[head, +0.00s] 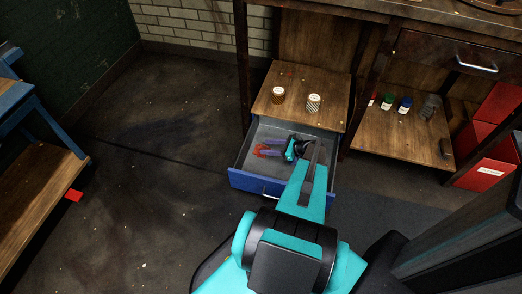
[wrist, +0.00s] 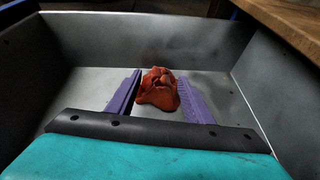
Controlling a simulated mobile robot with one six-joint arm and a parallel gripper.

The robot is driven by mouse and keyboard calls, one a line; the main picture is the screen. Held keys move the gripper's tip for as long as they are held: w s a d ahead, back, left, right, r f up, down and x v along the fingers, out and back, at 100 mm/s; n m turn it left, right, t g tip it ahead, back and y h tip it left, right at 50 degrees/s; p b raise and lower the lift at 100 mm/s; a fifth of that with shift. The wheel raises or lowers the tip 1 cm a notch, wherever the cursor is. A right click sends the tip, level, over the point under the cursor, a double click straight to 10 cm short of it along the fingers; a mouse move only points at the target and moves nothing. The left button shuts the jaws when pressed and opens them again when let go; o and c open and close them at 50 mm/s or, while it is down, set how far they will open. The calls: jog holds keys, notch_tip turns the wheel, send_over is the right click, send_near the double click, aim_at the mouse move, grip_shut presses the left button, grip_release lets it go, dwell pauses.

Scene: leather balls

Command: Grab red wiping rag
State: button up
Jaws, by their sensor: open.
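The red wiping rag (wrist: 157,90) lies crumpled on the floor of the open grey drawer (wrist: 228,60), as the wrist view shows. My gripper (wrist: 158,92) is open, with one purple finger on each side of the rag. Whether the fingers touch it is hard to tell; a narrow gap shows on the left. In the head view, the rag (head: 267,150) is a small red patch inside the drawer. My gripper (head: 266,148) reaches down into the drawer there, and my arm covers the drawer's right part.
Drawer walls rise around my gripper, with a blue drawer front (head: 252,184) on the near side. A wooden top (head: 297,108) with two small jars stands above the drawer. Small bottles (head: 387,101) and a red box (head: 485,160) are at right. The floor at left is mostly clear.

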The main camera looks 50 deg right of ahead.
aim_at(259, 146)
jog(key=shift+w+f, duration=0.1)
jog(key=shift+w, duration=0.05)
jog(key=shift+b+x, duration=1.05)
jog(key=shift+x, duration=1.5)
jog(key=c, duration=1.1)
